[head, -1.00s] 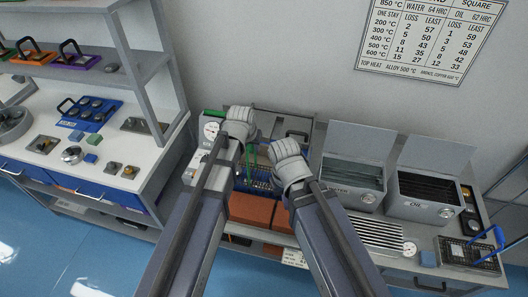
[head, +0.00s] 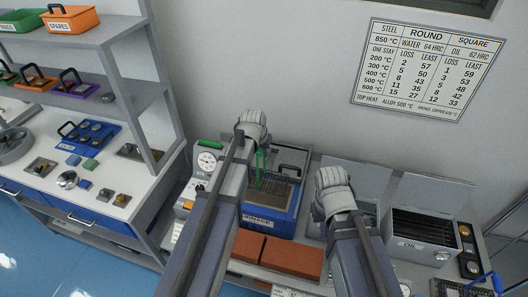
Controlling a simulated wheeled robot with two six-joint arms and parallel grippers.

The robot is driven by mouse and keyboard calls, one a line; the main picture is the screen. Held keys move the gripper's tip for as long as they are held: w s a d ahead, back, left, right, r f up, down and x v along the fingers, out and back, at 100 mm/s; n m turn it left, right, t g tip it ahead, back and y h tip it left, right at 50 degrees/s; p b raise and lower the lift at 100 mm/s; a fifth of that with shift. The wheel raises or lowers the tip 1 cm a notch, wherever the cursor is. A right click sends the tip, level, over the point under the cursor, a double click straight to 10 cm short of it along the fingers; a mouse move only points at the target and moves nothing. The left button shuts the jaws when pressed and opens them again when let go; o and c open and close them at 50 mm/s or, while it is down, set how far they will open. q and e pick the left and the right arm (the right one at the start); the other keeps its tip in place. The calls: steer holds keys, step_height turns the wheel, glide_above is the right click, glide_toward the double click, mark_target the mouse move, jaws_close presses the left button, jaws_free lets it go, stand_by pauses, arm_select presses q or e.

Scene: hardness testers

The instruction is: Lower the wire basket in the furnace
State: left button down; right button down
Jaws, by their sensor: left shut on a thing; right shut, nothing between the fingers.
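The blue furnace (head: 284,222), labelled on its front, stands on the bench with its top open. A dark wire basket (head: 272,189) shows at the furnace mouth; how deep it sits cannot be told. A green handle (head: 260,165) rises above it, just under my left gripper (head: 255,132). My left gripper is shut on this handle, though its fingertips are mostly hidden behind my own arm. My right gripper (head: 331,180) is shut and empty, to the right of the furnace, in front of the water tank.
Orange bricks (head: 290,258) lie in front of the furnace. A dial gauge unit (head: 207,161) stands to its left. The oil tank (head: 421,226) with a raised lid is at the right, and a control panel (head: 467,240) beside it. Shelving (head: 120,94) stands at the left.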

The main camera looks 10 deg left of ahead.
mark_target(263, 176)
arm_select(q)
step_height(263, 176, down, 12)
steer(key=b, duration=1.2)
steer(key=shift+f, duration=0.25)
steer(key=shift+f+b, duration=0.4)
steer(key=shift+b, duration=0.05)
steer(key=c, duration=0.6)
jaws_free()
steer(key=shift+r, duration=0.1)
steer(key=shift+r, duration=0.1)
steer(key=p+v, duration=0.7)
steer(key=shift+s+r, duration=0.2)
steer(key=shift+r, duration=0.15)
steer(key=shift+f, duration=0.1)
